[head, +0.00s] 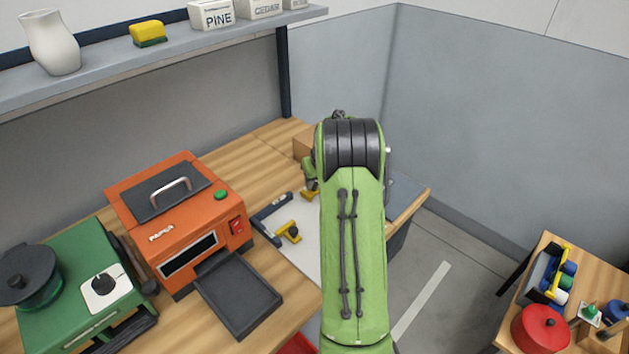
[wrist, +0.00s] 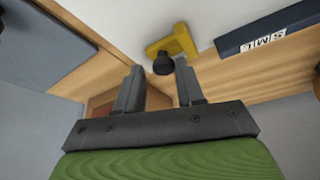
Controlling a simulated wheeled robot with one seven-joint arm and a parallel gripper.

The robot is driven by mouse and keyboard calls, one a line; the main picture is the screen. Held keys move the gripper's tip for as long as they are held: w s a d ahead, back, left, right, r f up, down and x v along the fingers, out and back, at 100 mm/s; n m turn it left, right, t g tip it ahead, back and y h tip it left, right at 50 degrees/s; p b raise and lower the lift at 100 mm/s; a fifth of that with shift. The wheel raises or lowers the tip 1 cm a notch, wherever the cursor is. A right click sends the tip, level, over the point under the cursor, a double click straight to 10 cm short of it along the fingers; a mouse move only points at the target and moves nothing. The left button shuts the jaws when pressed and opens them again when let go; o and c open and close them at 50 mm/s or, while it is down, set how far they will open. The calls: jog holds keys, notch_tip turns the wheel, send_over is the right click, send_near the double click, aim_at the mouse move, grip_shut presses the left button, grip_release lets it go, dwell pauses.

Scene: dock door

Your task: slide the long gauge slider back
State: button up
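A yellow slider (wrist: 181,41) with a black knob lies just beyond the fingertips, on a pale board. A dark blue gauge bar (wrist: 268,28) marked S M L lies to its right. In the head view, a dark blue bar (head: 271,217) and a yellow piece with a dark knob (head: 288,231) lie on the white board. Another yellow piece (head: 309,195) is partly behind my green arm, which hides my gripper there. I cannot tell which yellow piece the wrist view shows.
An orange machine (head: 178,215) with a dark tray (head: 238,294) stands left of the board, and a green unit (head: 75,285) beyond it. A shelf (head: 160,60) runs above the bench. A small table (head: 541,263) with a red pot (head: 541,330) is at right.

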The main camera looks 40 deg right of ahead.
dwell(0.4)
jog(key=p+v, duration=0.2)
jog(key=v, duration=1.3)
jog(key=shift+s+r, duration=0.15)
jog(key=shift+r, duration=0.2)
jog(key=s+a+r+n, duration=0.1)
jog(key=s+a+r, duration=0.15)
jog(key=a, duration=0.65)
jog(key=s+a+r+n, duration=0.1)
jog(key=a+r, duration=0.3)
jog(key=a, duration=0.5)
jog(key=s+a+f+n+t+y, duration=0.1)
jog(key=s+a+f+n, duration=0.1)
jog(key=s+a, duration=1.1)
jog(key=s, duration=0.3)
jog(key=shift+s+a+y, duration=0.2)
jog(key=shift+a+y, duration=0.1)
jog(key=shift+y, duration=0.1)
